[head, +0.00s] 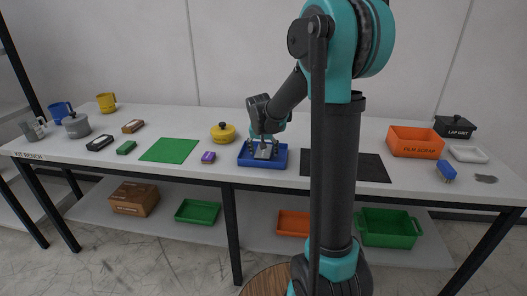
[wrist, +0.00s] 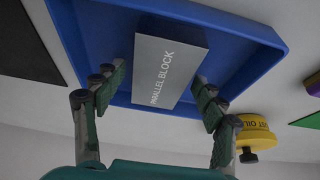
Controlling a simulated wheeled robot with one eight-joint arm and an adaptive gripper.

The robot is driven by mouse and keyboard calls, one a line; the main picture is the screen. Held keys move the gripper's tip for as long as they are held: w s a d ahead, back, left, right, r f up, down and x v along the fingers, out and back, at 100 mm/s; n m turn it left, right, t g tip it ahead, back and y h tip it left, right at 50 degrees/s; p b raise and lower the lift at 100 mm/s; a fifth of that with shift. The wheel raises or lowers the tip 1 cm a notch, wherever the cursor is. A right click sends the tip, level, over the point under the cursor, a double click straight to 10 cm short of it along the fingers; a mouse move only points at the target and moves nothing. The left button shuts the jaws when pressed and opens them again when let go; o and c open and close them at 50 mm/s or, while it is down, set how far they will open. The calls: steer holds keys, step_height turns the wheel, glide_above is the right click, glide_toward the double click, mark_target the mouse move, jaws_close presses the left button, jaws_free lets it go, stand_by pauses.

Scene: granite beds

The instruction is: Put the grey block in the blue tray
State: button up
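The grey block (wrist: 170,70), lettered "PARALLEL BLOCK", lies inside the blue tray (wrist: 262,42) on its floor in the wrist view. In the head view the block (head: 262,153) shows small in the tray (head: 279,161) on the bench, partly hidden by my gripper (head: 264,142). In the wrist view my gripper (wrist: 160,78) is open, with one finger on each side of the block. A gap shows between the left finger and the block; the right fingertip is close to the block's edge, and I cannot tell whether it touches.
A dark mat (head: 366,167) lies right, partly behind my arm. An orange bin (head: 415,142) is farther right.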

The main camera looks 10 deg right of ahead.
steer(key=v, duration=1.2)
steer(key=s+d+f+n, duration=0.1)
steer(key=s+d+f, duration=0.1)
steer(key=s+f, duration=0.7)
steer(key=s+d+f+n+y, duration=0.1)
steer(key=s+d+f+n, duration=0.1)
steer(key=s+f, duration=0.7)
steer(key=s+d, duration=0.1)
steer(key=s, duration=0.7)
steer(key=shift+d+n, duration=0.25)
steer(key=shift+n, duration=0.05)
